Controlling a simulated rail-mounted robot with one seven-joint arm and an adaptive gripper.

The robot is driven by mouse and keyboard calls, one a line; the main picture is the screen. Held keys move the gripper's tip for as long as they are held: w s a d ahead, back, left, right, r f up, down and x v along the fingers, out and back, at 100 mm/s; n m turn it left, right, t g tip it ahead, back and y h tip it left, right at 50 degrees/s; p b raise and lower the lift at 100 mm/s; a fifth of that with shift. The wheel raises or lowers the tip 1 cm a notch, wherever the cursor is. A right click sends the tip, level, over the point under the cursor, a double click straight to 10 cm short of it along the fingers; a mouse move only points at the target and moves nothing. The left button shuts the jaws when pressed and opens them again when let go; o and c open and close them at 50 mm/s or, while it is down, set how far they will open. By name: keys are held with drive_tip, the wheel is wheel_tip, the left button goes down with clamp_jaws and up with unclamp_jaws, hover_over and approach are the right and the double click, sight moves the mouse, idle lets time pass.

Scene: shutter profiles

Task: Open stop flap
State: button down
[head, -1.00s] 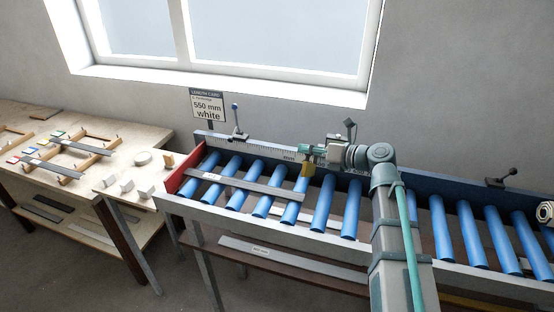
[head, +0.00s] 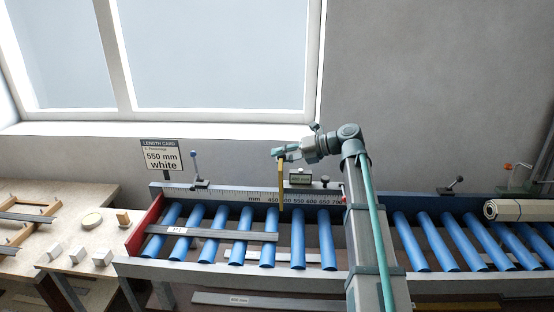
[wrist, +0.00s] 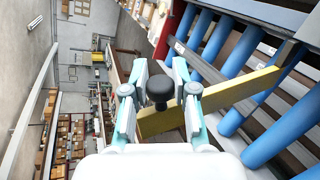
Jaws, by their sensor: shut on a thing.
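The stop flap (head: 281,186) is a narrow yellow bar above the rollers, hanging roughly upright in the head view, in front of the ruler near its 450–500 marks. In the wrist view the flap (wrist: 215,100) runs slantwise to the right of the fingers. A black round knob (wrist: 159,88) sits between the fingertips. My gripper (head: 281,153) is at the flap's upper end; in the wrist view my gripper (wrist: 160,75) is shut on the knob. The exact contact and the flap's hinge are hard to make out.
A grey profile (head: 215,233) with a white label lies on the blue rollers (head: 298,250), left of the flap. A small display box (head: 300,176) stands on the ruler fence (head: 230,192). A length card (head: 162,157) reads 550 mm white.

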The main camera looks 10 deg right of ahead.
drive_tip(key=c, duration=0.9)
unclamp_jaws()
drive_tip(key=shift+w+f, duration=0.1)
drive_tip(key=shift+d, duration=0.15)
drive_tip(key=v, duration=1.2)
drive_tip(key=shift+c, duration=0.2)
